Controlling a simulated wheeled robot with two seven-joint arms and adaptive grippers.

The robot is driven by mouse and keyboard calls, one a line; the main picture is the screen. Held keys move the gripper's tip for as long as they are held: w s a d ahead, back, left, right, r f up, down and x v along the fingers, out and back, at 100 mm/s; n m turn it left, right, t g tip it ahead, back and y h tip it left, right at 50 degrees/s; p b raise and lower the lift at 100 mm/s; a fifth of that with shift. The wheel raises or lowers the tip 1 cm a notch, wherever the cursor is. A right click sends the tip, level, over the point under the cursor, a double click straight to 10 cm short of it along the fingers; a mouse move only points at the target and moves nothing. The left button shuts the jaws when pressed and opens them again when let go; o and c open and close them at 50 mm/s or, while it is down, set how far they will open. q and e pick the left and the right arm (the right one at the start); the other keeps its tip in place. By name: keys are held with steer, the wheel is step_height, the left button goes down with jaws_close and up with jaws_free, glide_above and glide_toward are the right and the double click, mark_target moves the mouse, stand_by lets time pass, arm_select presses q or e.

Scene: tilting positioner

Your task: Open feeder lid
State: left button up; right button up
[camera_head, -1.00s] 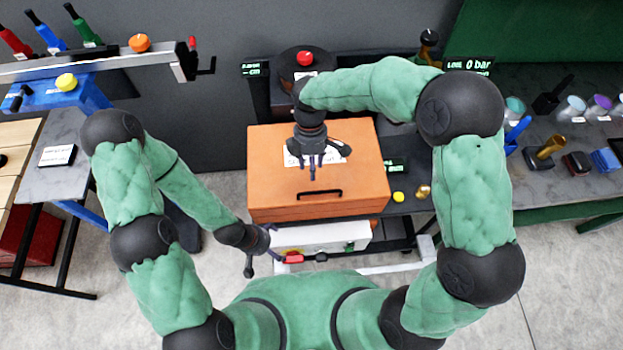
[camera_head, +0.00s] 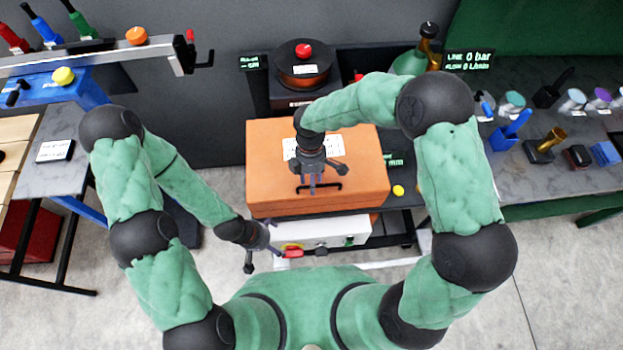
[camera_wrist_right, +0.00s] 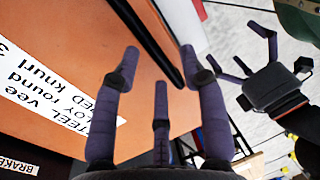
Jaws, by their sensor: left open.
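The feeder is an orange box whose lid (camera_head: 365,165) is closed flat, with a white label on top and a black bar handle (camera_head: 335,187) near its front edge. My right gripper (camera_head: 312,188) is over the handle, pointing down. In the right wrist view its fingers (camera_wrist_right: 160,75) are spread apart, and the black handle (camera_wrist_right: 150,40) runs between and beyond their tips; contact cannot be told. My left gripper (camera_head: 265,243) is open and empty, low in front of the box's left side; it also shows in the right wrist view (camera_wrist_right: 240,75).
A white unit with a red switch (camera_head: 292,253) sits below the box. A spool with a red knob (camera_head: 304,52) stands behind it. A yellow button (camera_head: 398,190) is to its right. The right bench holds several small cups and blocks.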

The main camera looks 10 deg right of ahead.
jaws_close()
steer(key=shift+r, duration=0.1)
steer(key=shift+w+r+p, duration=0.2)
steer(key=shift+r+p, duration=0.35)
steer(key=shift+p, duration=0.05)
arm_select(q)
step_height(320, 180, up, 9)
steer(key=p, duration=0.8)
steer(key=shift+s+r, duration=0.15)
arm_select(e)
steer(key=w+r+g, duration=0.2)
steer(key=w+r, duration=0.2)
steer(key=r, duration=0.3)
steer(key=w+r+g, duration=0.2)
steer(key=w+r, duration=0.2)
steer(key=r, duration=0.3)
steer(key=shift+w+r, duration=0.3)
steer(key=shift+w, duration=0.05)
arm_select(q)
steer(key=shift+c, duration=0.3)
